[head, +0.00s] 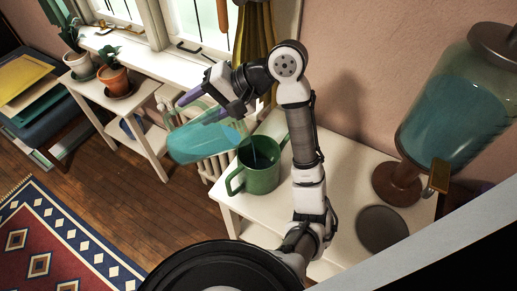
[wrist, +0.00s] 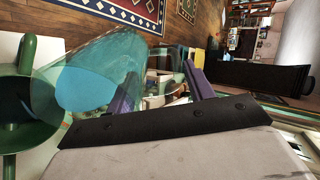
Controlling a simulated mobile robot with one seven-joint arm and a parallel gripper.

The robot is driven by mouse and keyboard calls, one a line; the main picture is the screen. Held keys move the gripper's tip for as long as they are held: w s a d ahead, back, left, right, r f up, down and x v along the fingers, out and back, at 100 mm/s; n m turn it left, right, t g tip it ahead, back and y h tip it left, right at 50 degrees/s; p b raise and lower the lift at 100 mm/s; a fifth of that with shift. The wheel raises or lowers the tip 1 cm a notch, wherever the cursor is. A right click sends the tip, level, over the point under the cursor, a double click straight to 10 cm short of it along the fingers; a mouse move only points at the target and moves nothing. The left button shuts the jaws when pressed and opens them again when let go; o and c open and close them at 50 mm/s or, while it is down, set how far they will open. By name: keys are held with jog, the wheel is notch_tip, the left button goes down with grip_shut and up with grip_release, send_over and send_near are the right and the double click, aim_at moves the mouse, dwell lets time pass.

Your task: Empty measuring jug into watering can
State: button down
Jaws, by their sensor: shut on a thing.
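The clear measuring jug (head: 205,140), with blue-green liquid in it, is held in the air and tipped steeply, its mouth toward the right. My gripper (head: 195,106) is shut on the jug at its handle side; its purple fingers also show in the wrist view (wrist: 160,90). The green watering can (head: 262,170) stands upright on the white table, just below and right of the jug's mouth. A thin pale streak runs from the mouth into the can's opening. In the wrist view, the jug (wrist: 95,80) overlaps the can's edge (wrist: 14,115) at left.
A large glass dispenser (head: 455,115) with blue-green liquid stands on the table's right side, beside a dark round disc (head: 382,229). Potted plants (head: 114,80) stand on a white side table at left. A radiator (head: 208,165) is behind the jug. The wood floor (head: 90,165) at left is clear.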

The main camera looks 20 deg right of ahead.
jog(key=shift+s+d+r+y, duration=0.1)
jog(key=shift+d+r+y, duration=0.2)
jog(key=shift+d+r, duration=0.1)
dwell(0.8)
